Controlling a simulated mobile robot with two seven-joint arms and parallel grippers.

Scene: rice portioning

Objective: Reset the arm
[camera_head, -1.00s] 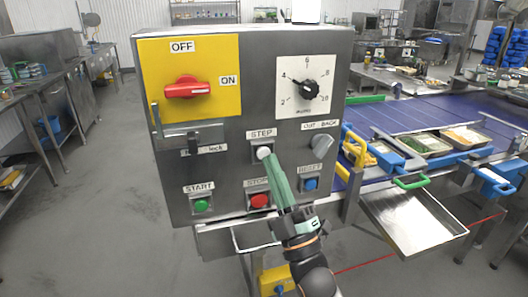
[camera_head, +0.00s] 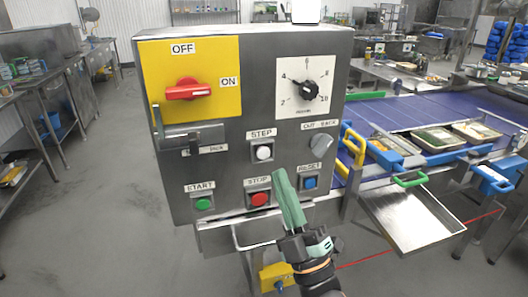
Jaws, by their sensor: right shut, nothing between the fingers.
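My right gripper (camera_head: 279,175) has green fingers, shut and empty. Its tips are in front of the control panel (camera_head: 225,150), between the white STEP button (camera_head: 264,153) and the red STOP button (camera_head: 259,199). The fingers stand just right of the STOP button, and the blue RESET button (camera_head: 310,183) shows to their right. Whether the tips touch the panel I cannot tell. The green START button (camera_head: 203,204) is at the lower left of the panel. My left gripper is not in view.
A red rotary switch (camera_head: 188,90) on a yellow plate and a black dial (camera_head: 307,91) are higher on the panel. To the right are a blue conveyor (camera_head: 400,115) with food trays, a yellow handle (camera_head: 353,146) and an empty metal tray (camera_head: 415,220).

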